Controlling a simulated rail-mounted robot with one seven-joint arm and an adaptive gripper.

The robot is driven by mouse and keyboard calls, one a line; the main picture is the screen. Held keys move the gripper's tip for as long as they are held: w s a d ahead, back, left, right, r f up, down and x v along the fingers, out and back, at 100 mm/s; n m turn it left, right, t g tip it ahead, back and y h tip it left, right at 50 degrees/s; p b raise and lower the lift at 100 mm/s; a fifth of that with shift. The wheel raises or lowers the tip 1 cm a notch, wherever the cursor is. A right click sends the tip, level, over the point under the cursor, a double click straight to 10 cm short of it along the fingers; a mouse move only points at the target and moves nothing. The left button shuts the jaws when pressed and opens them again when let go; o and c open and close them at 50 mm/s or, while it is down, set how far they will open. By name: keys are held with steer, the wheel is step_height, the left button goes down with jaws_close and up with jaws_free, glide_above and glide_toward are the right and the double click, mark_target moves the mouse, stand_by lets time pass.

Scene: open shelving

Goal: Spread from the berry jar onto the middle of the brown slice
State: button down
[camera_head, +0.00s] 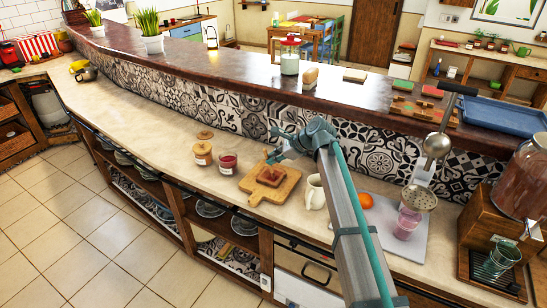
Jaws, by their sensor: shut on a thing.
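The open berry jar (228,163), with dark red contents, stands on the pale counter. The brown slice (270,178) lies on a wooden cutting board (288,187) to the right of the berry jar. Its surface looks reddish brown; I cannot tell whether any spread is on it. My gripper (273,155) is above the far side of the board, close to the slice. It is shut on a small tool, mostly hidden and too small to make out. I cannot tell whether the tool touches the slice.
A white mug (315,192) stands right of the board, with an orange fruit (366,201) and a pink glass (407,222) beyond it. A tiled wall (240,107) rises behind to a raised dark bar top. The counter left of the jars is clear.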

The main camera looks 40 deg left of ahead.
steer(key=shift+s, duration=0.6)
steer(key=shift+w+f+p, duration=0.1)
steer(key=shift+w+p, duration=0.3)
steer(key=shift+w, duration=0.4)
steer(key=shift+s, duration=0.15)
steer(key=shift+s+p, duration=0.3)
steer(key=shift+s, duration=0.35)
steer(key=shift+w, duration=0.15)
steer(key=shift+w+f, duration=0.1)
steer(key=shift+w, duration=0.55)
